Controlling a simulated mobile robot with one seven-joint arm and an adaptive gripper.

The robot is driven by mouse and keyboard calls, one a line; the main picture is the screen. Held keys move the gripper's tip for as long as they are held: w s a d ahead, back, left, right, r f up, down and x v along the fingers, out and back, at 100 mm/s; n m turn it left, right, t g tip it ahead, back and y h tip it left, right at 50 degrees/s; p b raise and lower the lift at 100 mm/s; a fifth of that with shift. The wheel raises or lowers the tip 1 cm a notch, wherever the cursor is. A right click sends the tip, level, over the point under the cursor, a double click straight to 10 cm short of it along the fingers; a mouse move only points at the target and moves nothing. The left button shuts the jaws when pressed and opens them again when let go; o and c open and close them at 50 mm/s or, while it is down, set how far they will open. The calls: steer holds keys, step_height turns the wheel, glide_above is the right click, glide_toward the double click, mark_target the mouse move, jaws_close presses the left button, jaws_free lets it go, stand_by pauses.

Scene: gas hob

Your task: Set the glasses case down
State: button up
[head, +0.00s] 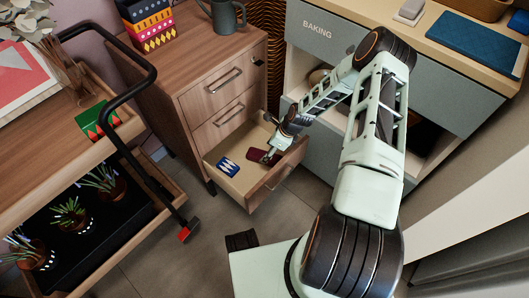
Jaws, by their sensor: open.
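The bottom drawer (238,183) of the wooden cabinet is pulled open. A dark red item (256,154) lies in it, close to the fingertips. It may be the glasses case, but it is too small to tell. A blue item with white marks (228,166) lies in the drawer to its left. My gripper (268,156) is open and reaches down into the drawer at its right side, next to the dark red item. I cannot tell whether the fingers touch it. Part of the drawer's right interior is hidden by my gripper.
Two shut drawers (223,85) are above the open one. A dark mug (226,17) and a patterned box (149,22) stand on the cabinet. A trolley with a black handle (128,113) and potted plants (71,213) stands left. A grey drawer front (322,38) reads BAKING.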

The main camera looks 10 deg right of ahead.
steer(key=p+v, duration=0.1)
steer(key=v, duration=0.6)
steer(key=shift+r+p, duration=0.25)
steer(key=shift+p, duration=0.15)
